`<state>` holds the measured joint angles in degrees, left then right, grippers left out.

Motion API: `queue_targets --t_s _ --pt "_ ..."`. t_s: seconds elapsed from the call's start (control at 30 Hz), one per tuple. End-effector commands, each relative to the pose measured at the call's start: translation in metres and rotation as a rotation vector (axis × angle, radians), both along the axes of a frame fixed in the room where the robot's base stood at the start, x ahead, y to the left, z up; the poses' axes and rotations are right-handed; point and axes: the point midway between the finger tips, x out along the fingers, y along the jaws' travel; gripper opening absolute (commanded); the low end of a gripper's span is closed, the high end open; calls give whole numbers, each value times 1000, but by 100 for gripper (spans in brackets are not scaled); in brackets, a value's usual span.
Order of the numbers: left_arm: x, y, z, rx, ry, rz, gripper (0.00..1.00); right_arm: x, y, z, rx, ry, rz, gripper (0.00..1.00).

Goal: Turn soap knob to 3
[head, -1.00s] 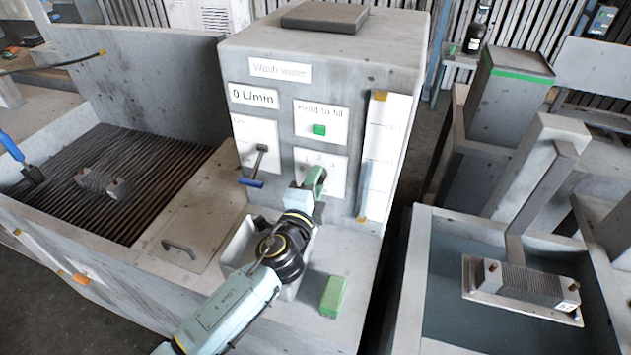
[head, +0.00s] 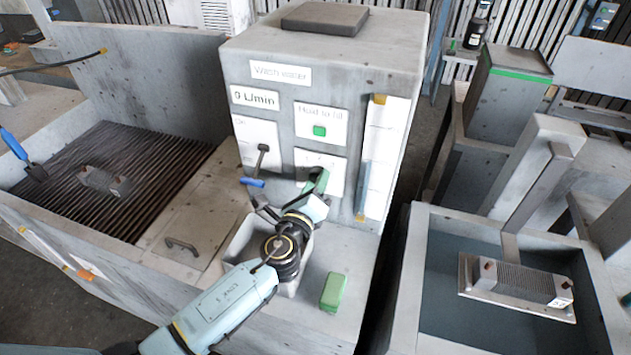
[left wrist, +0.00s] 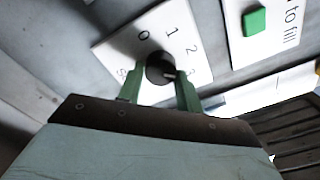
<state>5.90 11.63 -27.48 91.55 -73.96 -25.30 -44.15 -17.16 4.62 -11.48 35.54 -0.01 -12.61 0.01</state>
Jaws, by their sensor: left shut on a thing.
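The soap knob (left wrist: 158,66) is a dark round knob on a white plate (left wrist: 128,52) with 0, 1, 2 and 3 around it. A pale mark on the knob points to the right, roughly toward the 3. My left gripper (left wrist: 158,74) has its green fingers on either side of the knob and is shut on it. In the head view my left gripper (head: 317,183) reaches the front of the grey wash-water cabinet (head: 270,115) and hides the knob and most of its plate. My right gripper is not in view.
A green button (head: 319,130) sits above the knob plate. A blue-handled lever (head: 254,181) is close on the left. A green block (head: 333,292) lies on the ledge below. A grated basin (head: 100,170) is at left; a tank (head: 440,285) stands at right.

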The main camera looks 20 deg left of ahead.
Motion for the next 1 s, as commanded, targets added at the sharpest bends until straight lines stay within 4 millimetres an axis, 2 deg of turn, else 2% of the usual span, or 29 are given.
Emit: queue_targets --t_s 0.3,0.73,0.77,0.9,1.0 --pt "0 0 0 83 -2 -1 12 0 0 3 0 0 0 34" --pt "0 0 -1 91 -2 -1 12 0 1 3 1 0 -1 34" --pt "0 0 -1 91 -2 -1 38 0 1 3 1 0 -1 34" --pt "0 0 -1 90 -2 -1 56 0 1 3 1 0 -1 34" --pt "0 0 -1 89 -2 -1 56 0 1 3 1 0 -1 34"
